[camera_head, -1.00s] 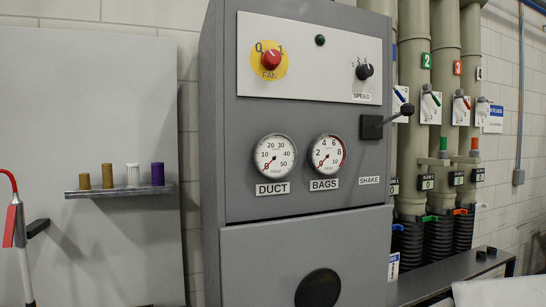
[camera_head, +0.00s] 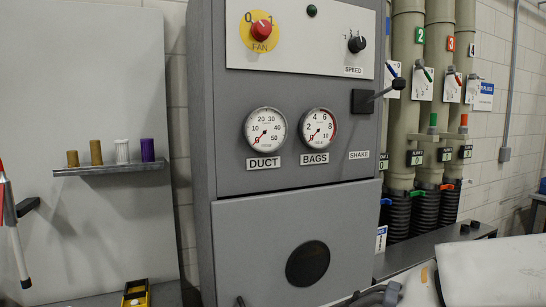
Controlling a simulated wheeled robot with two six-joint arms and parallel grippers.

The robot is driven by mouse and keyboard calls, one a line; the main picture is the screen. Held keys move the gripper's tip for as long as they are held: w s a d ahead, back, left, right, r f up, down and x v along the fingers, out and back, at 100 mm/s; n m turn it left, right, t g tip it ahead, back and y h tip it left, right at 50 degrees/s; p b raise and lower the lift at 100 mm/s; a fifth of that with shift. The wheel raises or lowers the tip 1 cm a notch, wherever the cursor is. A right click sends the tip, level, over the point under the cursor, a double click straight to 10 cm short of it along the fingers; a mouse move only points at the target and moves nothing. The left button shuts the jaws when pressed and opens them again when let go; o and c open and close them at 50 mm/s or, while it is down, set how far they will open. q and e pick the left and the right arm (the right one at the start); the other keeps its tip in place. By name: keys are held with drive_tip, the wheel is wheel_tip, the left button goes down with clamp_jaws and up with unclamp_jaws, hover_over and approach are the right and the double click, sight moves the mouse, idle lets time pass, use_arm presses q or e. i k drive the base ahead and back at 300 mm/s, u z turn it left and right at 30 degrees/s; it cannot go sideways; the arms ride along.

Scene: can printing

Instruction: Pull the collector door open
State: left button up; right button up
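The collector is a tall grey cabinet with its door (camera_head: 250,238) in the lower part. The door looks shut, its top edge flush under the gauge panel. A black round disc (camera_head: 307,263) sits on the door. A small dark piece (camera_head: 240,301) shows at the bottom edge of the view, low on the door's left; I cannot tell whether it is a handle. My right arm comes in from the lower right, white, with the dark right gripper (camera_head: 372,296) in front of the door's lower right. Its fingers are mostly cut off. My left gripper is out of view.
Above the door are two gauges, a red fan knob (camera_head: 261,30), a speed knob (camera_head: 357,44) and a shake lever (camera_head: 380,95). Pipes with valves stand at right. A small shelf (camera_head: 112,170) holds several cylinders at left. A yellow-black object (camera_head: 136,293) lies below it.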

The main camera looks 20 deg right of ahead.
sight(316, 247)
drive_tip(key=z, duration=1.4)
drive_tip(key=k, duration=0.5)
drive_tip(key=u, duration=1.4)
